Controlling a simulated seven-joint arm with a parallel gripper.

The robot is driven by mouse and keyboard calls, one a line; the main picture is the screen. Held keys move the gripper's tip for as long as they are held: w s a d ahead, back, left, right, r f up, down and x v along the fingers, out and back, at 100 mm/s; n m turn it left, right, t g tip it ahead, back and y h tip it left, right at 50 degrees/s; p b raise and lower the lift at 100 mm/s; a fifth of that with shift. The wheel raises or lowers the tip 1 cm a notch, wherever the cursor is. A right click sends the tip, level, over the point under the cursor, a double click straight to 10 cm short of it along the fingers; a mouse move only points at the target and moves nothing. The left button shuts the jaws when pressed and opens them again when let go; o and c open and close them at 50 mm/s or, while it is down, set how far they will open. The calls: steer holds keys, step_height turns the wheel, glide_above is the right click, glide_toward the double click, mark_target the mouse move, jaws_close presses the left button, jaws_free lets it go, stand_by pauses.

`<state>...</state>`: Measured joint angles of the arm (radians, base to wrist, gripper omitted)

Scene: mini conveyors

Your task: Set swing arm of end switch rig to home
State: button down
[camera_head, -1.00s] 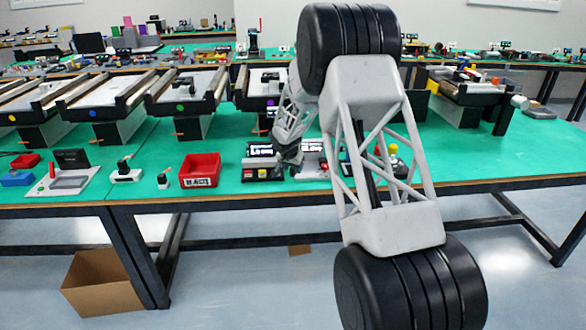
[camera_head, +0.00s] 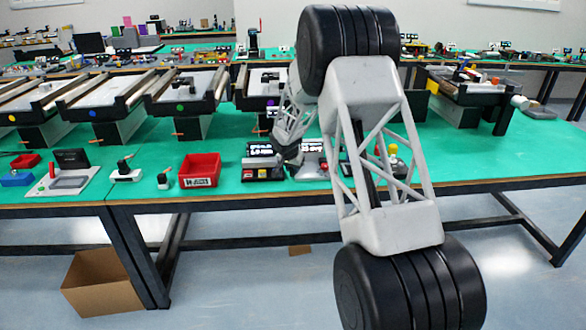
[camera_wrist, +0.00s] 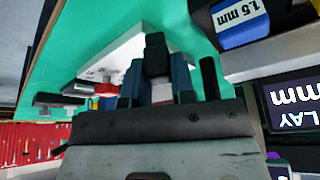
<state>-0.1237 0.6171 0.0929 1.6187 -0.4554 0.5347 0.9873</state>
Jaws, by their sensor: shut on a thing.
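My gripper (camera_wrist: 157,85) shows in the wrist view with two blue-grey fingers closed on a dark upright piece (camera_wrist: 156,52). This piece looks like the swing arm, standing above a white base plate (camera_wrist: 125,52) on the green mat. The fingers hide its lower part. In the head view my gripper (camera_head: 288,156) is small and dark, between two small rigs with displays, and its grip there is too small to make out. The grey rig (camera_head: 310,172) is just right of it, partly behind my arm. I cannot tell the swing arm's exact angle.
A black box with a lit display (camera_head: 262,160) stands left of my gripper. A red bin (camera_head: 200,170) and small lever switches (camera_head: 125,172) are further left. Mini conveyors (camera_head: 190,90) line the back. A block labelled 1.5 mm (camera_wrist: 240,22) is close by in the wrist view.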

steer(key=shift+d, duration=0.15)
steer(key=shift+s+d+n+t+y, duration=0.15)
steer(key=shift+s+d+n+y, duration=0.1)
steer(key=shift+d+n, duration=0.4)
steer(key=shift+s+d+n+t+y, duration=0.2)
steer(key=shift+d+n, duration=0.25)
steer(key=shift+n, duration=0.4)
steer(key=shift+s+d, duration=0.15)
steer(key=shift+d, duration=1.1)
steer(key=c, duration=1)
jaws_free()
steer(key=shift+o, duration=0.2)
steer(key=shift+r, duration=0.1)
steer(key=v, duration=0.7)
steer(key=shift+r, duration=0.3)
